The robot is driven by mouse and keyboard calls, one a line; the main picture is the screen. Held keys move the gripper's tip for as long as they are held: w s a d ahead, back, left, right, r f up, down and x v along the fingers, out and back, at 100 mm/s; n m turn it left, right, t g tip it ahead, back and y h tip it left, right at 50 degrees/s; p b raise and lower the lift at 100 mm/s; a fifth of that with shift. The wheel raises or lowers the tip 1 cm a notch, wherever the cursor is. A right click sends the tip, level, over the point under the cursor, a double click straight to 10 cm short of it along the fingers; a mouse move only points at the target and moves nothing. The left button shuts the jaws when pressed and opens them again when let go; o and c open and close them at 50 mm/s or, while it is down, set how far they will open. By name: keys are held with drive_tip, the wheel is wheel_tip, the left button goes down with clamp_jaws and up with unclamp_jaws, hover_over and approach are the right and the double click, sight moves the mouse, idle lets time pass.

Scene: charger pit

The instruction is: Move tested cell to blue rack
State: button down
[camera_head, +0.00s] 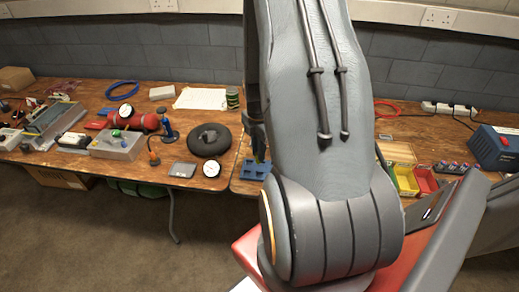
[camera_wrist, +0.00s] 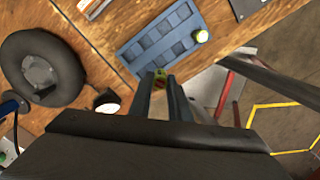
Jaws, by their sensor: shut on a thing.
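The blue rack (camera_wrist: 128,55) lies on the wooden table just beyond the fingertips in the wrist view, with several square slots, most looking empty.
A black ring-shaped object (camera_head: 210,139) and a round white gauge (camera_head: 211,170) lie left of the rack. Yellow (camera_head: 404,181) and red (camera_head: 425,181) bins stand to the right. A blue box (camera_head: 494,148) stands at the far right. A gap separates two tables.

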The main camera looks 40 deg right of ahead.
drive_tip(key=shift+f+b, duration=2.25)
drive_tip(key=shift+f, duration=0.6)
drive_tip(key=shift+d+f, duration=0.1)
drive_tip(key=shift+f, duration=0.3)
drive_tip(key=shift+f, duration=1.05)
drive_tip(key=c, duration=1.6)
unclamp_jaws()
drive_tip(key=shift+o, duration=0.2)
drive_tip(key=shift+r, duration=0.15)
drive_tip(key=shift+r+p, duration=2.75)
drive_tip(key=shift+r, duration=0.65)
